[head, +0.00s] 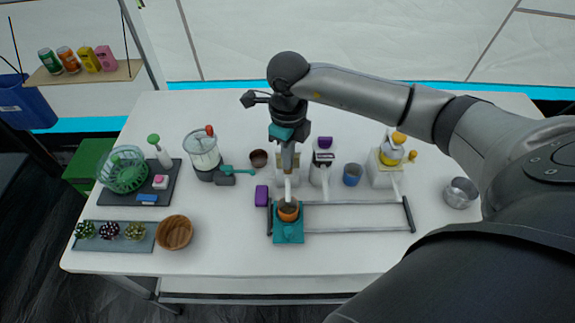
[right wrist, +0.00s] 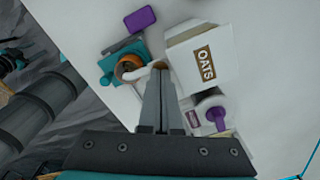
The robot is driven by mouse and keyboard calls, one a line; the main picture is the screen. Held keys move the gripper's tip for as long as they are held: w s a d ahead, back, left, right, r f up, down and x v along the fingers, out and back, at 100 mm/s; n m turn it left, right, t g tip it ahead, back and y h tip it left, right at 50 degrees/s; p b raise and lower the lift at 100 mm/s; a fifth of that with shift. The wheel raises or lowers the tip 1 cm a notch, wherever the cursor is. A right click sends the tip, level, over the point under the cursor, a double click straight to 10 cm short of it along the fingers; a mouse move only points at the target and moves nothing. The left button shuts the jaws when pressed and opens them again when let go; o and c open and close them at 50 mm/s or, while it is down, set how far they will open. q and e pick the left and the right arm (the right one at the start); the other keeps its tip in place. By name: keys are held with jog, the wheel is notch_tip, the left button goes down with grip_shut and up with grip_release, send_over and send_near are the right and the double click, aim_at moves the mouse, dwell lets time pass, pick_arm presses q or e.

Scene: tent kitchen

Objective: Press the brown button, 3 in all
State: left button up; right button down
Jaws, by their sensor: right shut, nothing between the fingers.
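My right gripper (head: 287,170) is shut and empty. It points down over the oats dispenser (head: 280,160), a pale box among the dispensers at the table's middle. In the right wrist view the shut fingers (right wrist: 158,75) lie beside the dispenser's white body (right wrist: 210,50) with its brown OATS label. An orange-brown cup (head: 288,210) sits on a teal carriage (head: 288,236) below the dispenser's white spout.
A dispenser with a purple top (head: 324,143) stands just right, then a blue cup (head: 352,174) and a yellow-topped machine (head: 388,165). Grey rails (head: 350,203) run right from the carriage. A purple block (head: 261,195) and blender (head: 203,155) are left.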

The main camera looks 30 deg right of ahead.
jog(key=shift+r+p, duration=2.1)
jog(key=shift+r, duration=0.85)
jog(key=shift+f, duration=0.1)
